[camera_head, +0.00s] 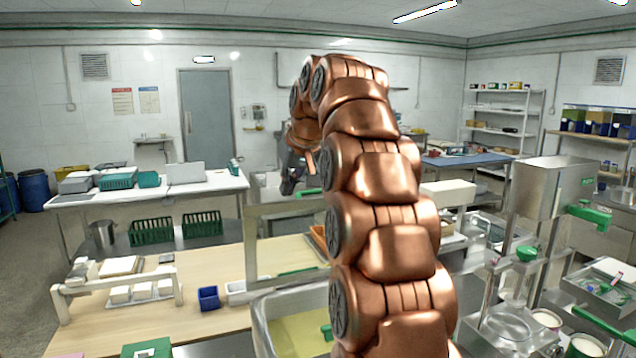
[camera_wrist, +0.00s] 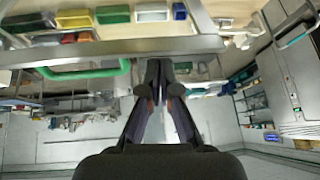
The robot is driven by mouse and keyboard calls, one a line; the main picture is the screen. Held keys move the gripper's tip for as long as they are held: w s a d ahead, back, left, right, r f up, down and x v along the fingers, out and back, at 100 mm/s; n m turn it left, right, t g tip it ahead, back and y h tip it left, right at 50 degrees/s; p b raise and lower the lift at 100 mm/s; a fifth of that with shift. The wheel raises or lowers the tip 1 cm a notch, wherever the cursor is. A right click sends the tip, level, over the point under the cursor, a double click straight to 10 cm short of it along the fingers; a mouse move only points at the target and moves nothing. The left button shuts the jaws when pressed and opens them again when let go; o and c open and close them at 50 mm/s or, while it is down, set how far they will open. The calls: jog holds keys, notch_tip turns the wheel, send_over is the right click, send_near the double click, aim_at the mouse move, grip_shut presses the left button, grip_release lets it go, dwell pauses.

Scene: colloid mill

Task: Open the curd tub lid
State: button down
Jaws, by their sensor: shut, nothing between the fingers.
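The curd tub (camera_head: 262,335) is a steel tub at the bottom centre of the head view, with pale yellow contents showing. A pale frame (camera_head: 251,245), which looks like its lid, stands raised behind it with a green handle (camera_head: 308,193) along its top edge. My arm hides the right part of both. My gripper (camera_head: 288,187) is beside the handle, shut and empty. In the wrist view my gripper (camera_wrist: 162,90) has its fingers together below a steel bar (camera_wrist: 115,52), and the green handle (camera_wrist: 85,72) is to their left, apart from them.
A wooden table (camera_head: 210,265) holds a blue box (camera_head: 208,297) and a white rack (camera_head: 115,285) left of the tub. A steel machine (camera_head: 550,190) stands at the right. A white table (camera_head: 150,190) is behind, with floor between.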

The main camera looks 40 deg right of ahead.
notch_tip(320, 180, up, 6)
jog(key=t+h, duration=0.2)
send_over(318, 190)
jog(key=s, duration=0.3)
jog(key=shift+m, duration=0.3)
jog(key=shift+w+d+f+b, duration=0.1)
jog(key=shift+w+f+b, duration=0.65)
jog(key=shift+f, duration=0.65)
jog(key=shift+w+d+f+b, duration=0.15)
jog(key=shift+w+f+b, duration=0.45)
jog(key=shift+f+b, duration=0.55)
jog(key=shift+w+d+f+b, duration=0.1)
jog(key=shift+w+f+b, duration=0.55)
jog(key=shift+f, duration=0.95)
jog(key=shift+s+f+b, duration=0.15)
jog(key=shift+f+b, duration=0.05)
jog(key=shift+b, duration=0.1)
jog(key=shift+s+f+b, duration=0.1)
jog(key=shift+b, duration=0.25)
jog(key=shift+t, duration=0.9)
jog(key=s+b, duration=0.1)
jog(key=b, duration=0.1)
jog(key=s+b, duration=0.1)
jog(key=b, duration=0.2)
jog(key=s+a+b, duration=0.1)
jog(key=s+b, duration=0.1)
jog(key=shift+a+f, duration=0.1)
jog(key=shift+f, duration=0.3)
jog(key=shift+s+r, duration=0.15)
jog(key=shift+s, duration=0.05)
